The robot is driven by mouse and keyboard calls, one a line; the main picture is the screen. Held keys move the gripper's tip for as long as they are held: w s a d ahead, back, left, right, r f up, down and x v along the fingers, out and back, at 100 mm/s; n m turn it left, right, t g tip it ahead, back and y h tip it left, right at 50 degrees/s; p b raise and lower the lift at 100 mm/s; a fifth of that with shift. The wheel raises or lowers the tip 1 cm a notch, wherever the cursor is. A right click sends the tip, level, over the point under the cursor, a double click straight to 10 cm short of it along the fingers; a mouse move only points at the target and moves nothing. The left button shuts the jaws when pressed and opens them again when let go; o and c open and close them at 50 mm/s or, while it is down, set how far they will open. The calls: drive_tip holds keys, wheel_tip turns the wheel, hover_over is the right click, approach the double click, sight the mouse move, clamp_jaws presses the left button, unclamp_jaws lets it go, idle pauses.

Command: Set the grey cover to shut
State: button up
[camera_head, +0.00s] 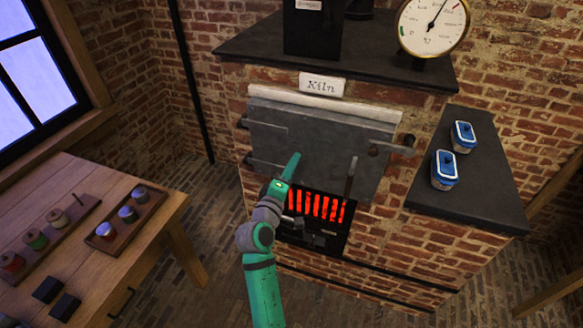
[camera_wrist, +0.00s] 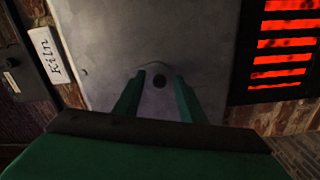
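A large grey plate (camera_head: 330,150) covers the kiln front above the glowing grate in the head view. In the wrist view the plate (camera_wrist: 205,45) fills the middle, with a dark round spot (camera_wrist: 160,80) and a thin curved line beside it. I cannot tell whether a separate small cover is there. My gripper (camera_head: 295,160) is in front of the plate's lower left part in the head view. In the wrist view my gripper (camera_wrist: 160,80) has its two fingers apart, one on each side of the dark spot, with nothing visibly held. Contact with the plate is unclear.
The red glowing grate (camera_head: 322,207) is just below the plate. A lever (camera_head: 351,180) and a latch handle (camera_head: 390,149) stick out at the right. Blue-lidded jars (camera_head: 445,170) stand on the right ledge. A wooden table (camera_head: 160,235) with trays is at the left.

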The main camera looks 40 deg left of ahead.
drive_tip(key=shift+s, duration=0.1)
drive_tip(key=v, duration=1)
drive_tip(key=shift+s, duration=0.3)
drive_tip(key=shift+w+d, duration=0.1)
drive_tip(key=shift+w, duration=0.1)
